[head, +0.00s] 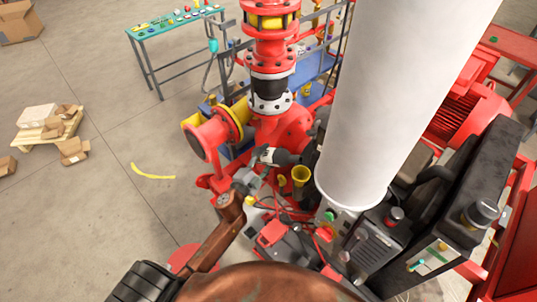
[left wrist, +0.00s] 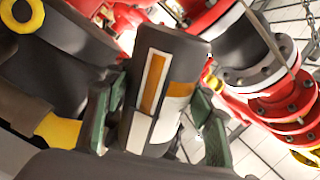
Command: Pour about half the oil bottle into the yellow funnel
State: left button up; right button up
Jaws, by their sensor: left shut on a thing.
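My left gripper (head: 250,178) is shut on the oil bottle (head: 268,155), a dark bottle with a white label. In the left wrist view, the bottle (left wrist: 160,75) sits between the green-padded fingers (left wrist: 158,125), and its label shows orange and white. In the head view the bottle lies tilted well over, its dark end toward the right. The yellow funnel (head: 301,175) stands just right of and below that end in the picture. I cannot tell whether the bottle's mouth is over the funnel or whether oil flows. My right gripper is not in view.
A large white cylinder (head: 390,110) stands right of the funnel. Red flanged piping (head: 275,60) rises behind the bottle. Red cables and a grey control box (head: 375,245) crowd the near side. The floor at left is mostly open, with a pallet of boxes (head: 50,130).

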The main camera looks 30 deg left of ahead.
pick_arm(q)
jog(key=shift+f+n, duration=0.1)
jog(key=shift+n, duration=0.2)
jog(key=d+f+n, duration=0.1)
jog(key=n, duration=0.1)
jog(key=d+f+n, duration=0.1)
jog(key=n, duration=0.1)
jog(key=shift+s+f, duration=0.1)
jog(key=shift+f, duration=0.1)
dwell(0.4)
jog(key=n+p, duration=0.2)
jog(key=n, duration=0.1)
jog(key=shift+r, duration=0.15)
jog(key=n, duration=0.1)
jog(key=n+p, duration=0.1)
jog(key=shift+a+f+n, duration=0.15)
jog(key=shift+f+n, duration=0.05)
jog(key=shift+n, duration=0.1)
jog(key=shift+f, duration=0.1)
